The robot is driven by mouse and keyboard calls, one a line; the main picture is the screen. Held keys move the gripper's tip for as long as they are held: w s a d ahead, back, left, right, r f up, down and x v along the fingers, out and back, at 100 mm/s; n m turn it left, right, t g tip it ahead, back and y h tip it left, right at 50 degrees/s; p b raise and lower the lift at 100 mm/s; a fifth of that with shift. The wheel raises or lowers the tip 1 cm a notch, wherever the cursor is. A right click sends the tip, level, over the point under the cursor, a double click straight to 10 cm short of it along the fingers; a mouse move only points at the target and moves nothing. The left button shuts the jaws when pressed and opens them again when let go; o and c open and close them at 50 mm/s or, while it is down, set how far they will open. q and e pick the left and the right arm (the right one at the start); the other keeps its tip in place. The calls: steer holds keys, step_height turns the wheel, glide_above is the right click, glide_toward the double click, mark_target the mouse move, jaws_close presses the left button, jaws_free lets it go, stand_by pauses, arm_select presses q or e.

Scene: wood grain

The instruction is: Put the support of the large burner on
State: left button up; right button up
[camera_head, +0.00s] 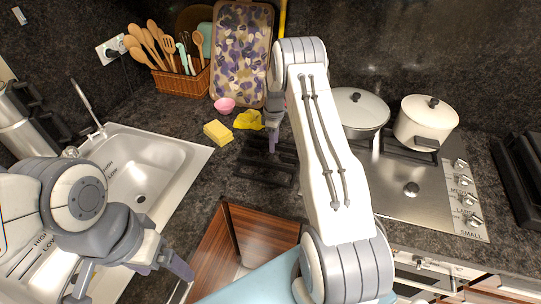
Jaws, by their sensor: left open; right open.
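A black slatted burner support (262,178) lies on the dark counter, left of the steel hob (385,205). My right gripper (273,140) points down over the far part of this support. It is open; one finger shows clearly, and I cannot tell whether it touches the support. My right arm hides the support's right side and the hob's left part. A bare burner (411,188) shows at the front of the hob; I cannot tell whether it is the large one. My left gripper (130,278) is open and empty near the sink's front edge.
A lidded pan (358,110) and a white lidded pot (426,124) stand at the back of the hob. The sink (195,160) is left; an open drawer (265,228) is in front.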

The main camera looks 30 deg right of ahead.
jaws_close()
steer(key=shift+r, duration=0.1)
stand_by(1.2)
